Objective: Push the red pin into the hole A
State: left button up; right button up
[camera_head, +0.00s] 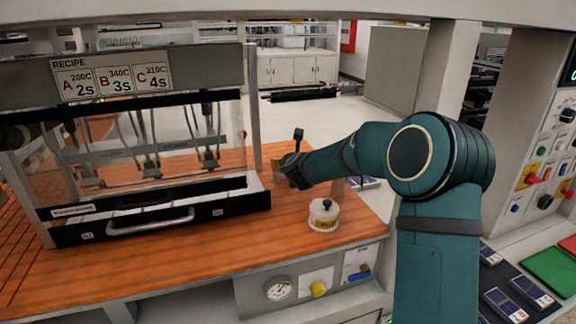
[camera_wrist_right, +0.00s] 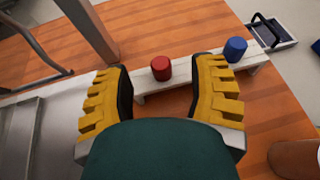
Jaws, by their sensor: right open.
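The red pin (camera_wrist_right: 161,68) stands upright on a narrow pale bar (camera_wrist_right: 190,75) in the right wrist view. A blue pin (camera_wrist_right: 236,48) stands on the same bar, farther right. My right gripper (camera_wrist_right: 162,95) is open, with its yellow-padded fingers apart on either side of the red pin. The red pin appears between and slightly beyond the fingertips, with no visible contact. In the head view my right gripper (camera_head: 284,170) is partly hidden by its wrist, and the red pin cannot be made out there. I cannot make out a marking for hole A. My left gripper is not in view.
A clear-fronted machine (camera_head: 150,160) with a handle stands left on the wooden table (camera_head: 200,255). A white round container (camera_head: 323,214) with a black knob sits right of centre. A metal post (camera_wrist_right: 88,28) rises near my left-hand finger in the wrist view. The table's front is clear.

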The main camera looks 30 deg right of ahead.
jog(key=shift+x, duration=1.6)
grip_shut()
